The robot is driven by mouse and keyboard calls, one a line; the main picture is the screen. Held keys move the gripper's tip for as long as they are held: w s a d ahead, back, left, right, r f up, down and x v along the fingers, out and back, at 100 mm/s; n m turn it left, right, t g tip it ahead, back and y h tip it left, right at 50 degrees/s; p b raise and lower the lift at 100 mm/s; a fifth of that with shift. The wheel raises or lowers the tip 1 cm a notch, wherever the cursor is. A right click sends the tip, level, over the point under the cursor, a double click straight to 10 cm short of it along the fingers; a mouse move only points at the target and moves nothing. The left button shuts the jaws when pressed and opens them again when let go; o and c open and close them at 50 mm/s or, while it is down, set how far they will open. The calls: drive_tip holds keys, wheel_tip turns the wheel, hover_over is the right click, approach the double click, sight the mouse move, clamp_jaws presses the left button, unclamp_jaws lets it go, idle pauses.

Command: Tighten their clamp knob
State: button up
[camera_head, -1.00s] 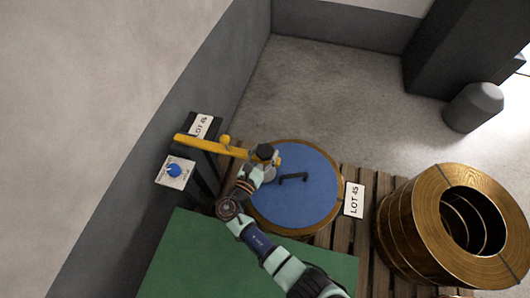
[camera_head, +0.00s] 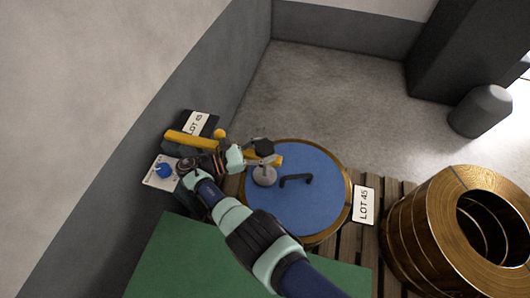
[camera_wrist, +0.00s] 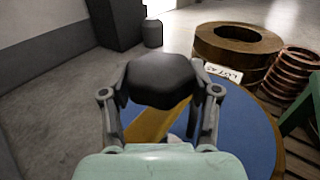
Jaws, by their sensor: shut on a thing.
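The black clamp knob (camera_head: 264,146) sits near the end of the yellow clamp arm (camera_head: 190,143), above a grey round pad (camera_head: 264,177) on the blue lid (camera_head: 318,200). My gripper (camera_head: 260,152) reaches the knob from the left. In the wrist view the knob (camera_wrist: 160,80) fills the space between the two fingers of my gripper (camera_wrist: 162,88), which are shut on its sides. The yellow arm (camera_wrist: 150,125) shows behind the knob. The coil under the lid is mostly hidden.
Copper coils (camera_head: 430,240) stand right. A green surface (camera_head: 170,260) lies in front; a grey bollard (camera_head: 481,111) stands behind.

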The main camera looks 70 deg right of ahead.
drive_tip(key=shift+r+m+g+y, duration=0.3)
drive_tip(key=shift+m+y, duration=0.1)
idle(0.3)
drive_tip(key=o, duration=1.2)
drive_tip(key=shift+w+f, duration=0.1)
drive_tip(key=shift+f, duration=0.1)
